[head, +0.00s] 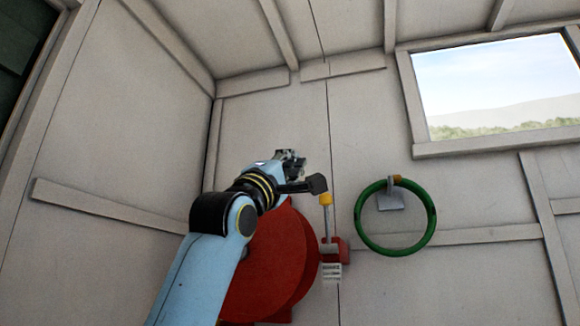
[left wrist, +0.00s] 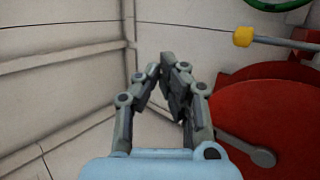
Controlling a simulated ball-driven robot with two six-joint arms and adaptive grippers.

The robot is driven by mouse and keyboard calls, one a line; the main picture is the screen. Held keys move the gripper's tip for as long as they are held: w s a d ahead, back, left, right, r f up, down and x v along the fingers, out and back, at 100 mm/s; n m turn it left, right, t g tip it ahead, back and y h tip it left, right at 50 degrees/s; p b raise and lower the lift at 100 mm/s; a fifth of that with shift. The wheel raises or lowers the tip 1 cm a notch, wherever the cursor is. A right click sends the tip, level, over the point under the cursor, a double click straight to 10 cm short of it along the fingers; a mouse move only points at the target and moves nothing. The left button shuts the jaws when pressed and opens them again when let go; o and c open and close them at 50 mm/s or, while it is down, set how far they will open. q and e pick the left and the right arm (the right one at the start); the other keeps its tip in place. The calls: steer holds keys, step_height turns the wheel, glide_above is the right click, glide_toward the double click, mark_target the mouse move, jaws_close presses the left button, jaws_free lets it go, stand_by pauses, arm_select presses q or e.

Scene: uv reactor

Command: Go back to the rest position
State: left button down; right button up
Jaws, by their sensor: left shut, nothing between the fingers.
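My left gripper (head: 290,158) is at the end of my light blue arm, raised in front of the wall in the head view. It is shut and empty. In the left wrist view its grey fingers (left wrist: 166,75) come together in front of the pale wall, with nothing between them. A red round reel (head: 262,268) is partly hidden behind my left arm. The reel also shows at the right of the left wrist view (left wrist: 262,118), beside the fingers. My right gripper is in neither view.
A green hose ring (head: 431,233) hangs on a grey wall bracket (head: 390,203). A window (head: 497,80) is at upper right. Upper left wall is clear.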

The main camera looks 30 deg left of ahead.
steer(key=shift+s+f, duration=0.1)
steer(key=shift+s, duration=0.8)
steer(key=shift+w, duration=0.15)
